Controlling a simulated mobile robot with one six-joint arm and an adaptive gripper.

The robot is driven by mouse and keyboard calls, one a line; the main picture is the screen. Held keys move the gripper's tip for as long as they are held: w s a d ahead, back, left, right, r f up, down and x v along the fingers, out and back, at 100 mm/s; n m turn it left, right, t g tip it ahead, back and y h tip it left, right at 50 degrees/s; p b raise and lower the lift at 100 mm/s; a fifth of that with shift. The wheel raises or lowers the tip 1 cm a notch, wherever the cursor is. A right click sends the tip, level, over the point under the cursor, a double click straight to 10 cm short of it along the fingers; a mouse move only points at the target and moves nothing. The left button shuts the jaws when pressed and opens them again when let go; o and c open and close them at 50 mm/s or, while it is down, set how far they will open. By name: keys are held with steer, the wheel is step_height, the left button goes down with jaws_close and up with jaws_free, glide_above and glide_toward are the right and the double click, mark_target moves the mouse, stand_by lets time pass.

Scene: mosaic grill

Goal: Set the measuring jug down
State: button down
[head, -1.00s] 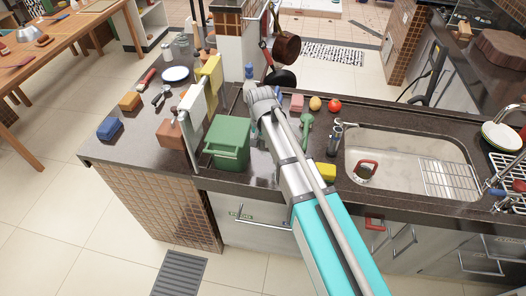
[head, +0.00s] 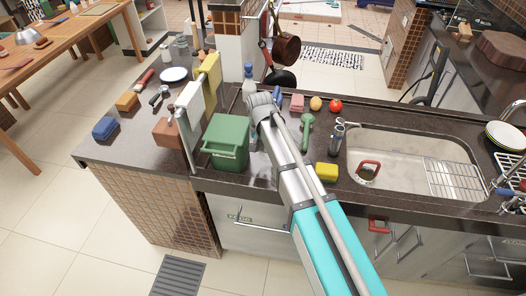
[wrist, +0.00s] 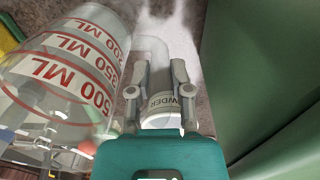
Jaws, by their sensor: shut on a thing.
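The measuring jug (wrist: 65,75) is clear, with red marks reading 500, 350 and 200 ML. It fills the left of the wrist view and looks tilted there. My gripper (wrist: 158,75) is shut on its clear handle, at the jug's right side. In the head view my arm hides most of the jug and the fingertips, left of the sink. I cannot tell whether the jug's base touches the counter.
A green bin (head: 226,143) stands close on the left and fills the right of the wrist view (wrist: 265,80). A spray bottle (head: 249,80), green-handled tool (head: 306,132) and yellow sponge (head: 327,172) are nearby. The sink (head: 400,160) lies right.

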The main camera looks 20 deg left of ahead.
steer(key=shift+f, duration=0.15)
steer(key=shift+f, duration=0.1)
steer(key=c, duration=0.6)
jaws_free()
steer(key=shift+o, duration=0.2)
steer(key=shift+r, duration=0.25)
step_height(320, 180, up, 12)
steer(key=p, duration=1.2)
steer(key=shift+a, duration=0.1)
steer(key=shift+s+f, duration=0.1)
